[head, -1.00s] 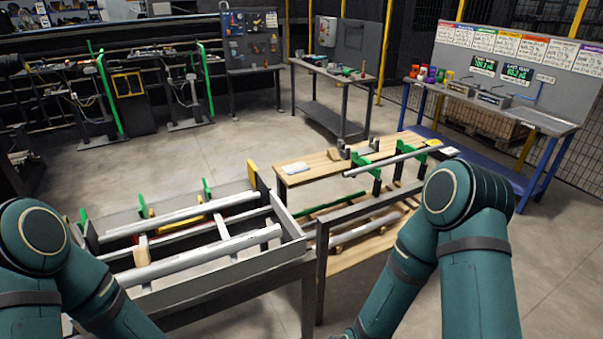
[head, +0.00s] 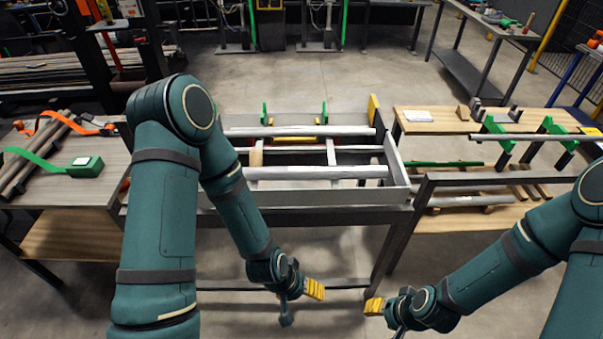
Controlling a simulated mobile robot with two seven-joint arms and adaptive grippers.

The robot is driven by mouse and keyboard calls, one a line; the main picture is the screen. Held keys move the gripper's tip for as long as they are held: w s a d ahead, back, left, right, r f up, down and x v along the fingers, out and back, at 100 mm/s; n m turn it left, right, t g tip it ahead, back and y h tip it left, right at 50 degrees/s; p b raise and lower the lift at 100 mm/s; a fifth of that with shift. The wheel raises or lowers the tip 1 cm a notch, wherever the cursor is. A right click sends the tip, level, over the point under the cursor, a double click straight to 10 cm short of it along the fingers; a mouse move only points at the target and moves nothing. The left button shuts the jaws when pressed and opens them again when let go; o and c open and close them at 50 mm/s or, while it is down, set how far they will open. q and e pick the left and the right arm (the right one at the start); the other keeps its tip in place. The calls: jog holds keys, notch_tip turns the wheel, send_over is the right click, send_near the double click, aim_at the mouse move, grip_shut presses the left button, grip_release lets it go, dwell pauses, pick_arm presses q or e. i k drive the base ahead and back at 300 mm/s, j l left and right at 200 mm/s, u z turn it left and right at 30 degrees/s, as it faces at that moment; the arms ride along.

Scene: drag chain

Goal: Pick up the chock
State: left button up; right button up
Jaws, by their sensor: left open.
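A small tan wedge-shaped block (head: 463,112), which looks like a wooden chock, sits on the wooden-topped table (head: 425,128) at the right in the head view. Grey wedge-like pieces (head: 475,105) stand just right of it. My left gripper (head: 300,303) is open and empty, low in front of the metal frame bench. My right gripper (head: 387,319) is low at bottom centre, fingers apart, partly cut by the frame edge. Both are well apart from the block.
The metal frame bench (head: 400,187) holding long grey bars (head: 316,172) stands in front of me. Green brackets (head: 495,127) carry a bar on the right table. A side table (head: 103,150) at left holds bars and a green strap reel (head: 85,166).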

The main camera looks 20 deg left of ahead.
aim_at(462, 111)
jog(key=z, duration=0.5)
jog(key=i+l+z, duration=0.1)
jog(key=z, duration=0.9)
jog(key=i+z, duration=0.1)
jog(key=z, duration=0.4)
jog(key=i+z, duration=0.4)
jog(key=i, duration=2.5)
jog(key=i+u, duration=0.15)
jog(key=i, duration=0.6)
jog(key=i+l+u, duration=0.15)
jog(key=i, duration=0.55)
jog(key=i+j+u, duration=0.1)
jog(key=i+u, duration=0.6)
jog(key=i+l+u, duration=0.15)
jog(key=i+u, duration=0.25)
jog(key=i+j+u, duration=0.1)
jog(key=i+u, duration=1)
jog(key=k, duration=0.1)
